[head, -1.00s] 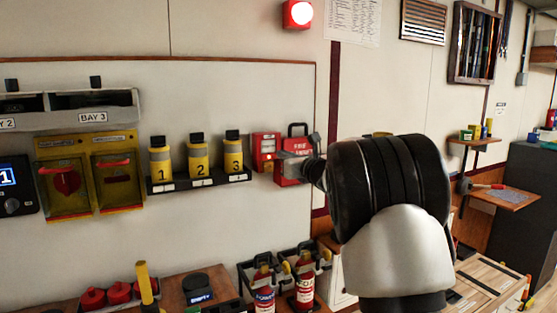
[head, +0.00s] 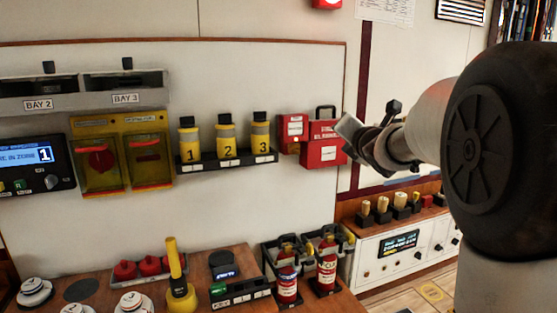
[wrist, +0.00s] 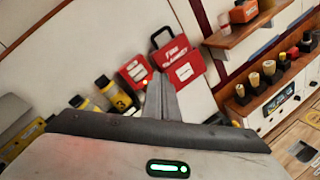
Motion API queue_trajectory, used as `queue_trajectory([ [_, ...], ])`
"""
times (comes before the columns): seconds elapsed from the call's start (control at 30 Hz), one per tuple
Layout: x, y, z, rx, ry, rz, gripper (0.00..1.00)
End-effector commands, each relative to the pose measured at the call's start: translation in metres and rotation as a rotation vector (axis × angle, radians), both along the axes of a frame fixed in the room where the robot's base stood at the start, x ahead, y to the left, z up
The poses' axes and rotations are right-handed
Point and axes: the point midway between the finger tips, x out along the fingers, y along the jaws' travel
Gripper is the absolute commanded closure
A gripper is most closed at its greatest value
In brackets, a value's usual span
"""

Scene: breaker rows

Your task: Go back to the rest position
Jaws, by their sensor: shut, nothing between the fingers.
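My gripper (head: 352,133) is in front of the wall at the right, close to the red fire blanket box (head: 322,145) as seen in the head view. In the wrist view my gripper (wrist: 161,85) shows its fingers closed together with nothing between them, pointing up towards the red boxes. The fire blanket box (wrist: 181,66) shows behind the fingertips there. I cannot tell how far the fingers are from it. My arm fills the right of the head view.
Three numbered yellow canisters (head: 227,140) stand on a black wall shelf. Red extinguishers (head: 327,262) stand in holders below. A white console (head: 405,250) with several knobs is at the right. A yellow post (head: 176,265) rises from the bench at the left.

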Motion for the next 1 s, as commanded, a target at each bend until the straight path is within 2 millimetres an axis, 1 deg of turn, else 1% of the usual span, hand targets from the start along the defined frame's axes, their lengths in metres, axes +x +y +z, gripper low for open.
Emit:
queue_trajectory([
  [0.03,-0.033,-0.008,0.02,0.22,0.05,-0.093,1.0],
  [0.07,-0.051,-0.012,0.019,0.361,0.088,-0.154,1.0],
  [0.1,-0.078,-0.014,0.016,0.547,0.137,-0.235,1.0],
  [0.17,-0.12,-0.013,0.007,0.819,0.204,-0.363,1.0],
  [0.2,-0.15,-0.01,-0.001,0.993,0.248,-0.453,1.0],
  [0.27,-0.193,-0.002,-0.016,1.226,0.303,-0.586,1.0],
  [0.3,-0.221,0.005,-0.027,1.363,0.338,-0.677,1.0],
  [0.37,-0.262,0.017,-0.043,1.547,0.38,-0.814,1.0],
  [0.4,-0.287,0.025,-0.053,1.652,0.403,-0.902,1.0],
  [0.47,-0.321,0.037,-0.066,1.783,0.429,-1.029,1.0],
  [0.5,-0.341,0.044,-0.074,1.854,0.441,-1.107,1.0],
  [0.6,-0.38,0.058,-0.091,1.979,0.457,-1.27,1.0],
  [0.7,-0.402,0.067,-0.1,2.043,0.462,-1.37,1.0],
  [0.8,-0.411,0.07,-0.105,2.067,0.462,-1.414,1.0],
  [1.0,-0.411,0.07,-0.106,2.069,0.461,-1.418,1.0],
])
